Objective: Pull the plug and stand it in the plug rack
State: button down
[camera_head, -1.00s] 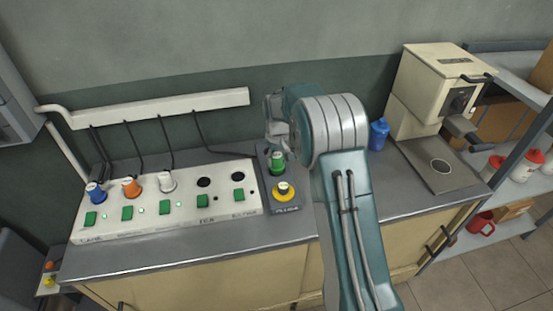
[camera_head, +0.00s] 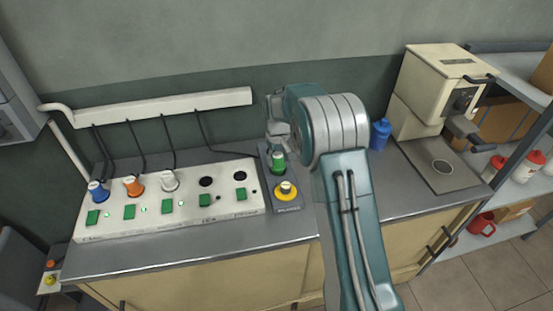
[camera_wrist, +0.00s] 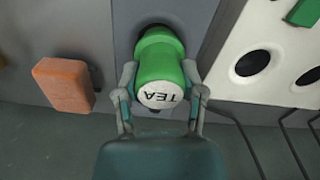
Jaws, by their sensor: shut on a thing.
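A green plug (camera_head: 278,160) stands at the far hole of the dark grey plug rack (camera_head: 291,209). In the wrist view the plug (camera_wrist: 160,62) has a white end reading TEA, and its far end meets a dark round hole in the rack. My gripper (camera_wrist: 160,92) is shut on the plug, with one finger on each side. In the head view my gripper (camera_head: 279,143) is partly hidden by my arm. The white socket panel (camera_head: 157,232) stands left of the rack, with two empty dark sockets at its right end. How deep the plug sits is unclear.
A yellow plug (camera_head: 286,190) stands in the rack's near hole. Blue (camera_head: 97,192), orange (camera_head: 133,186) and white (camera_head: 169,180) plugs sit in the panel. An orange block (camera_wrist: 63,84) lies beside the rack. A blue bottle (camera_head: 380,134) and a cream machine (camera_head: 432,90) are right.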

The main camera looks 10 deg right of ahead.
jog(key=shift+f, duration=0.75)
dwell(0.4)
jog(key=shift+c, duration=2.4)
grip_release()
jog(key=shift+r, duration=5.55)
